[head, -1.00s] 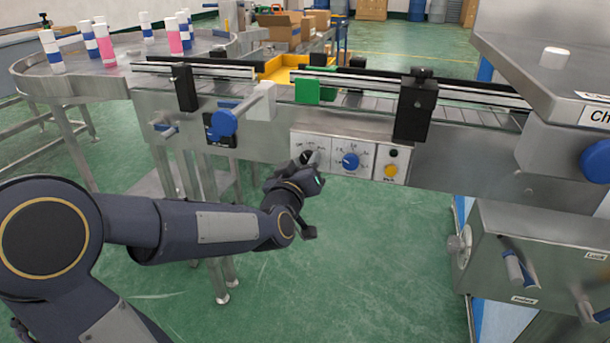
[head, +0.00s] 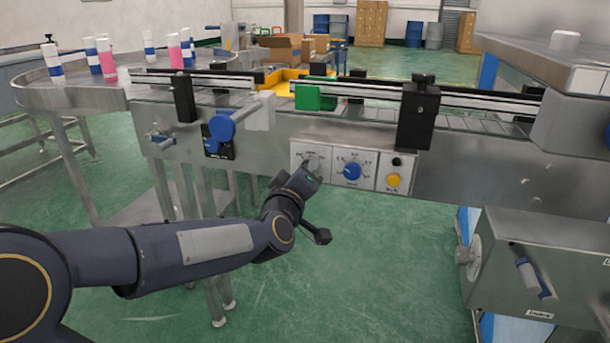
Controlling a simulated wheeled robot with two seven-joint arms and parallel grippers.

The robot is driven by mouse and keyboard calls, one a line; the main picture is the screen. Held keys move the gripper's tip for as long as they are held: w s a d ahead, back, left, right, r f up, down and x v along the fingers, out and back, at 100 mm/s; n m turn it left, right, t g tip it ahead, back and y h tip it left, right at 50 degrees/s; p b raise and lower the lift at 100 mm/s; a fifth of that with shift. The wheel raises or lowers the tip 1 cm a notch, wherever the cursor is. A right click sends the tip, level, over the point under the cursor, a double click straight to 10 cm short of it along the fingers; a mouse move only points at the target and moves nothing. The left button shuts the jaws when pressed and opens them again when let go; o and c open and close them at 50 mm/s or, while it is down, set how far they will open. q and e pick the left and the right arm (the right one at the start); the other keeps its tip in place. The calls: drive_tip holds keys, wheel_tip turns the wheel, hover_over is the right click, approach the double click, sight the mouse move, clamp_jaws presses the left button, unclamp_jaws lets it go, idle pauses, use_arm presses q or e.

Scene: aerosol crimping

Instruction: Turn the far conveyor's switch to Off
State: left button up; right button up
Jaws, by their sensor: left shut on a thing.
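The far conveyor (head: 245,155) runs across the view, with a control panel on its front side. The panel's left plate (head: 297,153) carries a switch with small lettering, too small to read. My left gripper (head: 309,173) is at this plate, coming from below and left, and is shut on the switch's knob. The gripper hides most of the knob, so I cannot tell which way it points. My right gripper is not in view.
Right of the switch are a blue dial (head: 352,171) and a yellow button (head: 393,180) under a black one. A blue hand knob (head: 222,127) sticks out at the left. A steel machine box (head: 520,265) stands at lower right. The green floor below is clear.

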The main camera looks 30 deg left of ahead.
use_arm(q)
drive_tip(key=o, duration=1)
drive_tip(key=p+v, duration=0.1)
drive_tip(key=v, duration=0.7)
drive_tip(key=shift+p, duration=0.3)
